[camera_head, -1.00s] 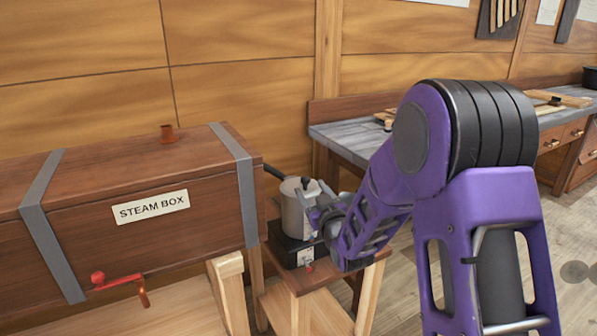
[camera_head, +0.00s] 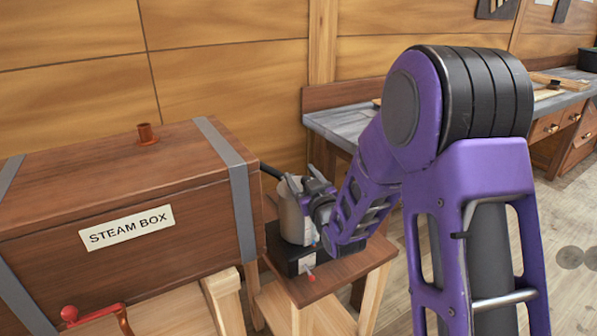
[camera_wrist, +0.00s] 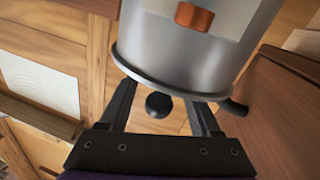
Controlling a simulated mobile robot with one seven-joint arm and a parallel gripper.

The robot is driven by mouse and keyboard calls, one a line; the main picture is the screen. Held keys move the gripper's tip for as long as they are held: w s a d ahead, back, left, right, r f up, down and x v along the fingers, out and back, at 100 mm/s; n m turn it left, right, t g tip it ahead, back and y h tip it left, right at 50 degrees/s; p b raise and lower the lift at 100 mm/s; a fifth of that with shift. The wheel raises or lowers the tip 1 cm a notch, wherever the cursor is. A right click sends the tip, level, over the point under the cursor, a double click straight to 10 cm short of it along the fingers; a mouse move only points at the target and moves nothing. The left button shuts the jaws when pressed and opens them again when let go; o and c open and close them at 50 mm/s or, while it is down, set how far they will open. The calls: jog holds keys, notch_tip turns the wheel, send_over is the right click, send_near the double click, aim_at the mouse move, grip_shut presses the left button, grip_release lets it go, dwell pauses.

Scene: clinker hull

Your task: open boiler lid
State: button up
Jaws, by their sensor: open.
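The boiler (camera_head: 291,218) is a grey metal cylinder upright on a black base on a small wooden stand. In the wrist view the boiler body (camera_wrist: 192,58) fills the top centre, with its lid rim (camera_wrist: 165,86) toward my gripper. A round black knob (camera_wrist: 158,105) shows at the lid end, between my two fingers with a gap on each side. My gripper (camera_wrist: 160,98) is open and empty. In the head view my gripper (camera_head: 303,186) is at the boiler's top, and it hides most of the lid.
A wooden steam box (camera_head: 110,215) with grey straps stands close left of the boiler, a red-handled crank on its front. A dark hose runs from the boiler toward it. A grey-topped workbench (camera_head: 345,122) stands behind to the right. Open floor lies at the right.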

jog(key=shift+w, duration=0.1)
grip_shut()
dwell(0.4)
dwell(1.1)
